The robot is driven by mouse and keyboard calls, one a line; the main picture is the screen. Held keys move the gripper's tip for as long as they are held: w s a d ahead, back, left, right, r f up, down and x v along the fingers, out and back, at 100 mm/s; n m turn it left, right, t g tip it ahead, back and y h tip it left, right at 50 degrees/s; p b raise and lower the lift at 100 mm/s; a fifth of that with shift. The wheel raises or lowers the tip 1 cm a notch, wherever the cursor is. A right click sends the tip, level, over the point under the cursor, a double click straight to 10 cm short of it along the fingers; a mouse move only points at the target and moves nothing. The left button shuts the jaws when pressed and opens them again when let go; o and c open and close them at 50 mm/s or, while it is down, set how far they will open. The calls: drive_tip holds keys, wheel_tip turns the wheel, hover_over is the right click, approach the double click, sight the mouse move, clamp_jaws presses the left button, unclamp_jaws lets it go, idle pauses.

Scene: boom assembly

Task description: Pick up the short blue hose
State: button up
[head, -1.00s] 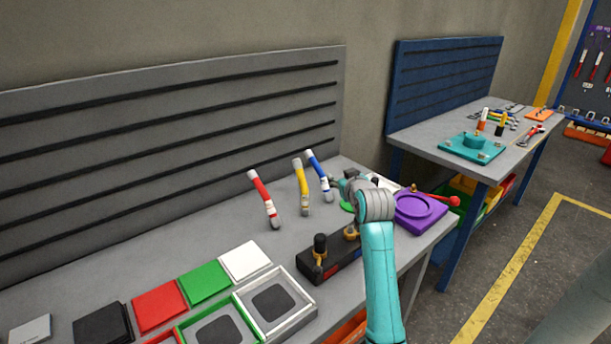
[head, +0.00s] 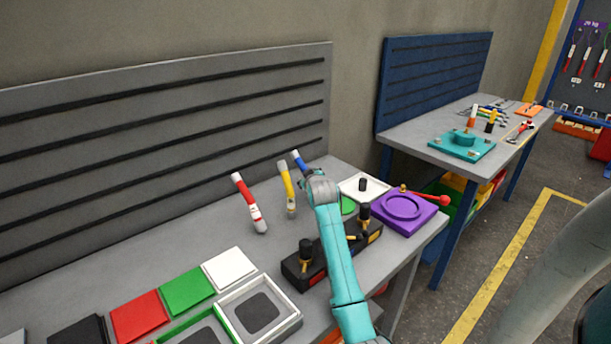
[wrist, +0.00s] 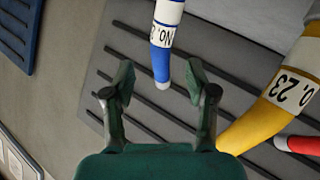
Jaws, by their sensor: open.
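The short blue hose (head: 299,161) stands upright at the back of the grey workbench, its lower part hidden behind my arm in the head view. In the wrist view the blue hose (wrist: 161,55) has a white label band and a pale tip, and this tip lies between the spread fingers of my gripper (wrist: 158,85). The fingers are open, one on each side, and I see no contact. In the head view my gripper is mostly hidden behind my wrist.
A yellow hose (head: 289,190) and a red hose (head: 248,203) stand to the left of the blue one. A black block with fittings (head: 292,268), a white tray (head: 377,190) and a purple fixture (head: 400,214) are nearby. The grey slotted panel (head: 200,120) rises behind.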

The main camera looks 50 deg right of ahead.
drive_tip(key=shift+x, duration=2.8)
drive_tip(key=shift+r, duration=0.1)
clamp_jaws()
